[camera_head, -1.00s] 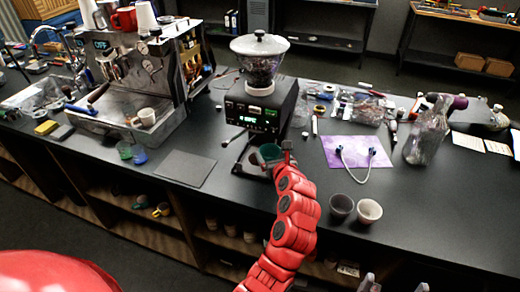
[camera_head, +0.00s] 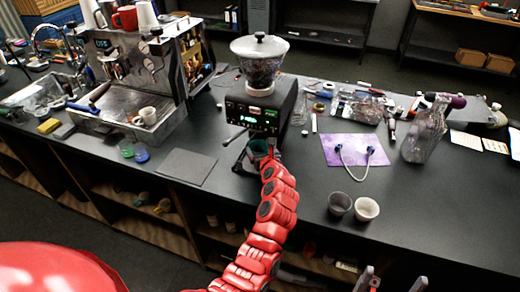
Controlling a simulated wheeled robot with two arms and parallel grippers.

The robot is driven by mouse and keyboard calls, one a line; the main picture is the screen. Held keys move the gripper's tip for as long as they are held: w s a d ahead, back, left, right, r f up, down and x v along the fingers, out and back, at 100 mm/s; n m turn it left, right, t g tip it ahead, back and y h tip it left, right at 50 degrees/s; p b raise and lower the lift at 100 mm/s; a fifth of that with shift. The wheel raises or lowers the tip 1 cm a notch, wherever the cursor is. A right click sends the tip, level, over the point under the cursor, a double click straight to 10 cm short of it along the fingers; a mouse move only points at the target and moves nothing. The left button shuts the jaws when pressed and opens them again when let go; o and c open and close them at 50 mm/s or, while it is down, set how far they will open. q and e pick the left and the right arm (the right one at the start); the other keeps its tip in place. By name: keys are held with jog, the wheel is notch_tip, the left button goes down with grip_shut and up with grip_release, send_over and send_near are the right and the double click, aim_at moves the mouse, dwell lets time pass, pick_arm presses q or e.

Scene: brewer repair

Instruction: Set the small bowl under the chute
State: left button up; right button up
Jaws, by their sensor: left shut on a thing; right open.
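The black coffee grinder (camera_head: 262,108) with a clear bean hopper stands mid-counter; its chute is hard to make out at its lower front. My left gripper (camera_head: 268,157), at the end of the red arm, is shut on a small dark green bowl (camera_head: 258,147). The bowl is at the grinder's front, low over its base tray (camera_head: 242,163). I cannot tell whether it touches the tray. The gripper hides part of the bowl. My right gripper (camera_head: 390,281) shows only its grey fingertips at the bottom edge, apart and empty.
A grey mat (camera_head: 185,167) lies left of the grinder, and the espresso machine (camera_head: 138,75) stands further left. Two cups, grey (camera_head: 339,203) and white (camera_head: 366,208), stand right of my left arm. A purple sheet (camera_head: 353,150) and a glass bottle (camera_head: 426,133) are further right.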

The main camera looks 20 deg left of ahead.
pick_arm(q)
jog(key=shift+f, duration=0.15)
jog(key=o, duration=1.2)
